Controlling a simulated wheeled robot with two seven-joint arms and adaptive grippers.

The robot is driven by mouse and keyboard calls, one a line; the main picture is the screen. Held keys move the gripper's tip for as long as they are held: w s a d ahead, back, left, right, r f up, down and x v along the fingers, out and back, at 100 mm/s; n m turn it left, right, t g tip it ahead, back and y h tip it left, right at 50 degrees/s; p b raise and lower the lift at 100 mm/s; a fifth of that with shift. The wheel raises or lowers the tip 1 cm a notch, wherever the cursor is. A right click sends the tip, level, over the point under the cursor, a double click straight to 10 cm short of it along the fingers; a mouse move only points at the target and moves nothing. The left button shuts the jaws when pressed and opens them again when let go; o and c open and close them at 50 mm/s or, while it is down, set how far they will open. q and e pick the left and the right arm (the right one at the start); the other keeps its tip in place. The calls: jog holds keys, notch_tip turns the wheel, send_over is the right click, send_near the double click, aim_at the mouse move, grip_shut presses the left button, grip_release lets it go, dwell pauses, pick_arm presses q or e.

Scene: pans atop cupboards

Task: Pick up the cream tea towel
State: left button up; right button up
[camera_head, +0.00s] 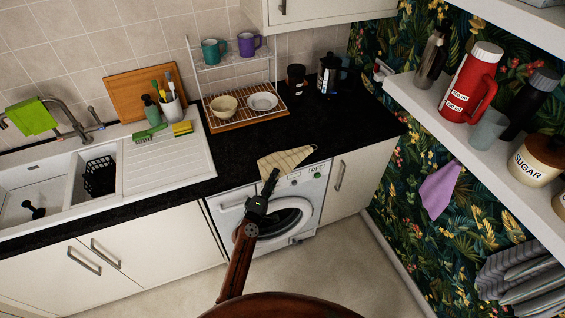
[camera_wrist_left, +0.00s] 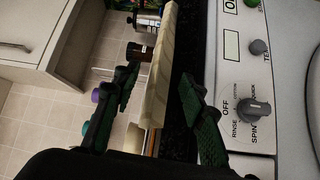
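The cream tea towel (camera_head: 287,160), pale with stripes, lies at the worktop's front edge above the washing machine and hangs slightly over it. My left gripper (camera_head: 271,178) is right in front of the towel's hanging edge, in front of the washing machine. In the left wrist view the towel (camera_wrist_left: 161,65) shows edge-on as a narrow pale strip between the two spread fingers of my left gripper (camera_wrist_left: 158,82). Gaps show on both sides, so the fingers are open and not closed on it. My right gripper is not in view.
The washing machine (camera_head: 311,186) stands under the black worktop (camera_head: 240,150); its dial (camera_wrist_left: 254,108) is close to the right finger. A dish rack (camera_head: 243,118) with crockery stands behind the towel. A shelf (camera_head: 440,125) juts out at right.

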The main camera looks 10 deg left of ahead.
pick_arm(q)
jog(key=shift+w, duration=0.25)
grip_shut()
dwell(0.3)
